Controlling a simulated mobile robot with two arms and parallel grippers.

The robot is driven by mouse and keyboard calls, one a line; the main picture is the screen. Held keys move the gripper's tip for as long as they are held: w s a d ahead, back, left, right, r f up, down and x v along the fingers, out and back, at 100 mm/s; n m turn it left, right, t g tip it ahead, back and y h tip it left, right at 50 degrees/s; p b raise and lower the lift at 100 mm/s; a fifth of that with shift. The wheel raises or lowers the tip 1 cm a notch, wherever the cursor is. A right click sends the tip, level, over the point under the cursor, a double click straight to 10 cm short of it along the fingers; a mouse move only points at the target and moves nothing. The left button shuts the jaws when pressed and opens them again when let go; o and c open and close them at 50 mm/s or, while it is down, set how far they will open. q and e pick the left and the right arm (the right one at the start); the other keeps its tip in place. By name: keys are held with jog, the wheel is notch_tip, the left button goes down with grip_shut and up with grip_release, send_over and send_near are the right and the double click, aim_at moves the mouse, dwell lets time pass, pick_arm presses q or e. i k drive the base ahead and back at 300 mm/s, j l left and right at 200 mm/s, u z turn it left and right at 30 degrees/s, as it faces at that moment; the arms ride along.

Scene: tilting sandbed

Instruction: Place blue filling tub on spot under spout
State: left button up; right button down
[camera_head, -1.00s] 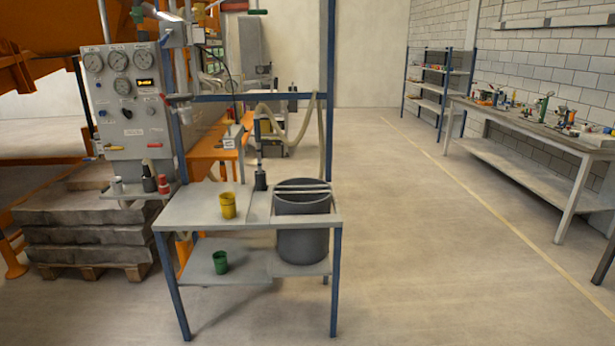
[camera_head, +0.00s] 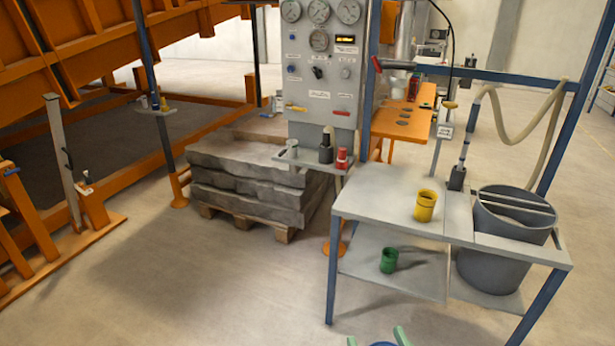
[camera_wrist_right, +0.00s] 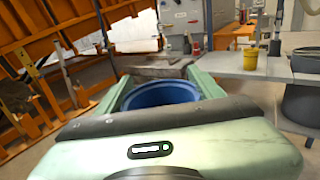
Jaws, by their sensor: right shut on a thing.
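The blue filling tub (camera_head: 383,344) shows only as a sliver at the bottom edge of the head view. In the right wrist view the round open tub (camera_wrist_right: 160,94) sits between the pale green fingers. My right gripper (camera_head: 377,338) is shut on it; its fingers also show in the right wrist view (camera_wrist_right: 160,82). The tub appears held in front of the grey work table (camera_head: 375,195), off its top. I cannot make out the spout or the marked spot for certain. My left gripper is not in view.
A yellow cup (camera_head: 425,206) stands on the table top and a green cup (camera_head: 388,260) on the lower shelf. A grey bucket (camera_head: 500,240) stands at the right. The floor at front left is clear.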

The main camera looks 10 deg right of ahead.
aim_at(383, 190)
jog(key=i+j+u, duration=0.15)
jog(key=i, duration=0.35)
jog(key=i+j+u, duration=0.1)
jog(key=i, duration=0.4)
jog(key=i+j+z, duration=0.2)
jog(key=i+z, duration=0.2)
jog(key=i+j+z, duration=0.4)
jog(key=i, duration=0.15)
jog(key=i+j+z, duration=0.75)
jog(key=j, duration=0.2)
